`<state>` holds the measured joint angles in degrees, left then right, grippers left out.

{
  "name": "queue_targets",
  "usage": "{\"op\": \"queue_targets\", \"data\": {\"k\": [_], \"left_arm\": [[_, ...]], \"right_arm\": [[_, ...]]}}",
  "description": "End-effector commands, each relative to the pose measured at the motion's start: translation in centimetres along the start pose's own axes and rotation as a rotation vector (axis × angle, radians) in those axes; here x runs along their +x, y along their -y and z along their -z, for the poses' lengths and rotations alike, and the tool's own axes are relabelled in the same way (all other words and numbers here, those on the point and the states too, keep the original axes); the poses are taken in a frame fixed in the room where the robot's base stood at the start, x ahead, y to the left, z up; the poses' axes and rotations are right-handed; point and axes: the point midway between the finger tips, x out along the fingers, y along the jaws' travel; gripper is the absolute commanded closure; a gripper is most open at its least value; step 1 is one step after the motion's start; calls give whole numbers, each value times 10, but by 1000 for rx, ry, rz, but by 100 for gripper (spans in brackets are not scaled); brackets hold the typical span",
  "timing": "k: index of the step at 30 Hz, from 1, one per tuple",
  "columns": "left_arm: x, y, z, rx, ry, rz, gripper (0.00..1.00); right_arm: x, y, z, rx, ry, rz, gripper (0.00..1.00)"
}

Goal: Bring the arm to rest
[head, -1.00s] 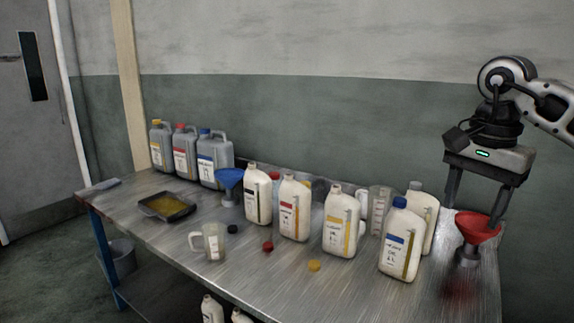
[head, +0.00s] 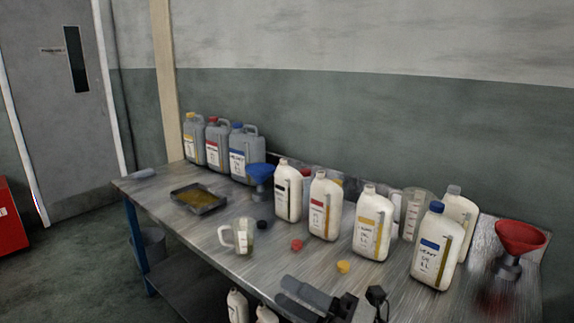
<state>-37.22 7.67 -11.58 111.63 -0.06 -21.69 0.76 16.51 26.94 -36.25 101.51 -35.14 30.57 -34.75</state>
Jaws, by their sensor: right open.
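The red funnel (head: 520,237) stands upright on a dark base at the right end of the metal table (head: 215,235), apart from the gripper. My left gripper is out of view.
White oil bottles (head: 372,225) stand across the table's middle and right. Loose caps (head: 343,267) lie near the front edge.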

Motion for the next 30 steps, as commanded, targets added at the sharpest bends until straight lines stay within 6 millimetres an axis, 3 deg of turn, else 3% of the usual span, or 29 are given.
{"op": "queue_targets", "data": {"k": [1,5,6,10,15,18,21,29,30], "left_arm": [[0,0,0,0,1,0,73],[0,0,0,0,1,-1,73],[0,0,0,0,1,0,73],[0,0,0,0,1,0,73],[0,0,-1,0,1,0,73],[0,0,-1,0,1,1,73],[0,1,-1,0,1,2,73],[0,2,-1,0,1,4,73],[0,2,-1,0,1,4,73]], "right_arm": [[-15,18,0,204,153,19,43],[-72,72,2,707,548,80,43],[-95,91,10,860,674,99,43],[-169,140,50,1263,1029,149,43],[-239,171,110,1596,1364,183,43],[-262,177,135,1697,1479,193,43],[-273,179,147,1746,1536,197,43],[-275,180,149,1755,1548,200,43],[-275,180,149,1754,1546,200,48]]}}
